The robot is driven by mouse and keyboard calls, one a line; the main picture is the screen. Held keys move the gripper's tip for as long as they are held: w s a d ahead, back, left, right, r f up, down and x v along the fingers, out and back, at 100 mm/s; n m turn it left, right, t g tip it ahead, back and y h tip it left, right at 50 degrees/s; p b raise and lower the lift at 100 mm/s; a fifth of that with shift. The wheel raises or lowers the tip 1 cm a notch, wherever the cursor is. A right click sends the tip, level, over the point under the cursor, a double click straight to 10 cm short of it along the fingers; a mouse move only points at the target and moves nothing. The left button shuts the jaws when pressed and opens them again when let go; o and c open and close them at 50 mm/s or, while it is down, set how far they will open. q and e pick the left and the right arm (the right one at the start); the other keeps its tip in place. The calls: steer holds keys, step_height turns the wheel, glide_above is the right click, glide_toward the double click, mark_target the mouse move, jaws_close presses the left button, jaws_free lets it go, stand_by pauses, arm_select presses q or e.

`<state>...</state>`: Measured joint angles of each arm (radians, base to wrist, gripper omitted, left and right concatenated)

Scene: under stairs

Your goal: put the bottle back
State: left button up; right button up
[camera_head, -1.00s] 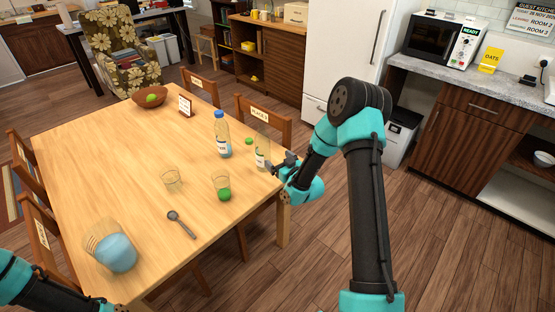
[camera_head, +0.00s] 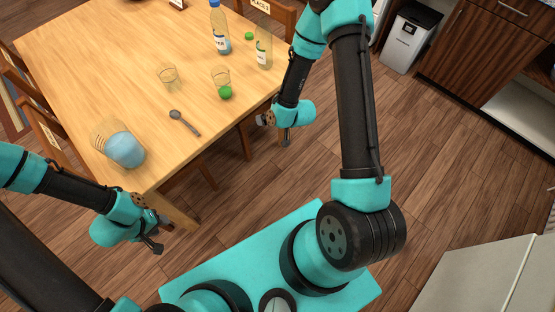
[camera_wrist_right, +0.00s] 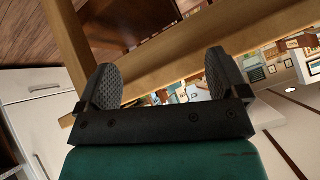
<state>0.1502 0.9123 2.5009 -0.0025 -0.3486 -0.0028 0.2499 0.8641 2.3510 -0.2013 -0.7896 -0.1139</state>
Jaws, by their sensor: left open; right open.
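Two bottles stand upright on the wooden table (camera_head: 150,75) in the head view. One is a blue-capped bottle (camera_head: 220,30) with blue liquid low in it. The other is a clear, pale green bottle (camera_head: 264,48) at the table's right edge. My right gripper (camera_head: 286,138) hangs below and off the table's right side, apart from both bottles. In the right wrist view its fingers (camera_wrist_right: 162,88) are apart with nothing between them. My left gripper (camera_head: 155,238) is open and empty, off the table's near corner.
A glass with a green ball (camera_head: 222,85), an empty glass (camera_head: 168,76), a spoon (camera_head: 184,122) and a tipped glass container with a blue ball (camera_head: 122,147) are on the table. A small green ball (camera_head: 249,36) lies between the bottles. Chairs (camera_head: 268,14) line the table.

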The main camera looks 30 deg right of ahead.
steer(key=s+a+f+g, duration=0.1)
steer(key=s+a+g, duration=0.2)
steer(key=s, duration=0.5)
steer(key=s+a+f+m+g+y, duration=0.1)
steer(key=s+a+f+g, duration=0.1)
steer(key=s, duration=0.6)
steer(key=shift+s+a+f+g, duration=0.2)
steer(key=shift+a+f+g, duration=0.1)
steer(key=shift+a+g, duration=0.75)
